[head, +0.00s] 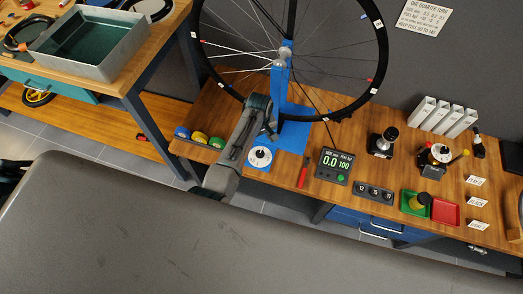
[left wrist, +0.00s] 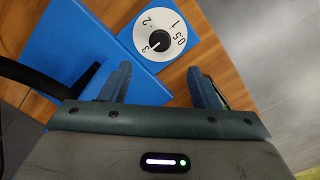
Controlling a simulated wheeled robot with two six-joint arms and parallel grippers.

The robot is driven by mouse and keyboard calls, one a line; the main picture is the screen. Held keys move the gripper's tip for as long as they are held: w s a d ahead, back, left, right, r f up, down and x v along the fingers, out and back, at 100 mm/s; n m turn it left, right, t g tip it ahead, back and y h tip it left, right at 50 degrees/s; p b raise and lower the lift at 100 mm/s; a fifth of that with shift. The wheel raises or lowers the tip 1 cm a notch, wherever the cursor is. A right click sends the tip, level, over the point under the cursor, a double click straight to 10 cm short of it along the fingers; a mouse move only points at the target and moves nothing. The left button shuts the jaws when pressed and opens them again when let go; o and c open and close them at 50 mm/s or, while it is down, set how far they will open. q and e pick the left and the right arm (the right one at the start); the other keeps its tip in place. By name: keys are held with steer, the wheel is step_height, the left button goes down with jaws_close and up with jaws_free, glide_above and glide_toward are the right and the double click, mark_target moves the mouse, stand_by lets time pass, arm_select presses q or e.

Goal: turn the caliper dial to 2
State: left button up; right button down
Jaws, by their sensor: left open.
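The caliper dial is a round black knob (left wrist: 159,40) on a white plate (left wrist: 180,65) marked 0.5, 1, 2 and 3 in the left wrist view. A small white mark on the knob appears to point toward the 3. In the head view the dial (head: 260,157) is a white disc on the wooden bench, near the blue wheel stand. My left gripper (left wrist: 160,68) is open and empty, its two fingers apart on the near side of the dial, not around the knob. In the head view it (head: 268,118) is beside the stand. My right gripper does not show.
The blue stand (head: 281,85) holds a wheel (head: 378,75) close to my left gripper. A red-handled tool (head: 303,173) and a display reading 0.0 (head: 333,165) lie right of the dial. Coloured rolls (head: 199,138) sit left. Red (head: 446,213) and green trays are further right.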

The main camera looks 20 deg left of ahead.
mark_target(260, 153)
arm_select(q)
step_height(260, 153, down, 9)
steer(key=shift+f, duration=0.1)
steer(key=shift+f+b, duration=0.3)
steer(key=shift+f, duration=0.4)
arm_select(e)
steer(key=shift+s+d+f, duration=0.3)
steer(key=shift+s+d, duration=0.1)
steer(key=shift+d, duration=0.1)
arm_select(q)
steer(key=shift+c, duration=0.9)
steer(key=c, duration=0.8)
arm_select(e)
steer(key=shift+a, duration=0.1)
